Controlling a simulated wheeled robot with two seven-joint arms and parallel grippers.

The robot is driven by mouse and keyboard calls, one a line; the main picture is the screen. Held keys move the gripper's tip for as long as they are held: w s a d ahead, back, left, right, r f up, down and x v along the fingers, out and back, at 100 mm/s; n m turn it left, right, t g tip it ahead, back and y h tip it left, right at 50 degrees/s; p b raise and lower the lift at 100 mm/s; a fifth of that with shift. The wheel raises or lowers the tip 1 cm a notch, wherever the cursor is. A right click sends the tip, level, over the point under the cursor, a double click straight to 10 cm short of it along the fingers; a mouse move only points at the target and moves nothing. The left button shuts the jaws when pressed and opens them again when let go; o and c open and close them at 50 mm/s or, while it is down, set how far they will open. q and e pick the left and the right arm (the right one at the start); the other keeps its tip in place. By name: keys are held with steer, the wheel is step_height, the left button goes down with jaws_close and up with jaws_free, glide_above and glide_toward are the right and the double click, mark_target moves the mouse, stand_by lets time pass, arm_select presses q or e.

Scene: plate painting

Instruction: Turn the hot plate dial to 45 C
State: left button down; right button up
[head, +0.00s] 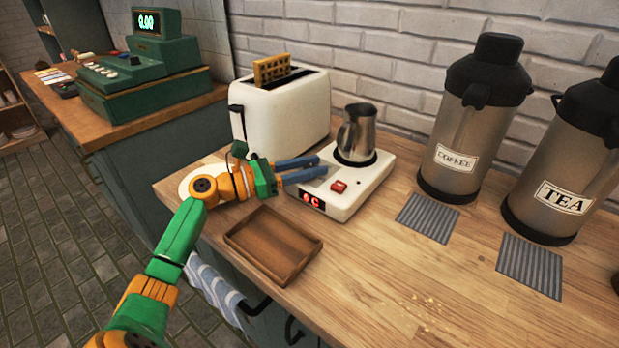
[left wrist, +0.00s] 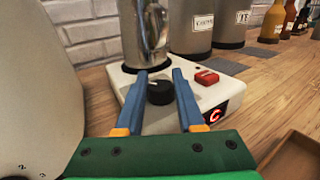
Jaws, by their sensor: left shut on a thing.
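The hot plate (head: 366,189) is a white box on the wooden counter. A steel jug (head: 357,135) stands on its round black plate, and it also shows in the left wrist view (left wrist: 146,35). My left gripper (head: 320,166) reaches the hot plate's left side. In the left wrist view, its blue fingers (left wrist: 159,78) are on either side of the black dial (left wrist: 159,92), shut on it. I cannot make out the dial in the head view. The red display (head: 312,201) shows a C, with the number before it unclear. My right gripper is not in view.
A white toaster (head: 281,112) with a waffle stands just behind my left gripper. An empty wooden tray (head: 243,248) lies in front. The coffee dispenser (head: 470,120) and tea dispenser (head: 562,160) stand right. A red switch (head: 338,186) is near the display.

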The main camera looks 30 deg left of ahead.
arm_select(q)
steer(key=shift+f+m+g+h+b, duration=0.2)
steer(key=shift+m+g+h+b, duration=0.1)
steer(key=shift+m+g+h, duration=0.4)
steer(key=shift+h, duration=0.3)
steer(key=c, duration=0.5)
jaws_free()
steer(key=shift+w+d, duration=0.1)
steer(key=b+v, duration=0.2)
steer(key=v, duration=0.5)
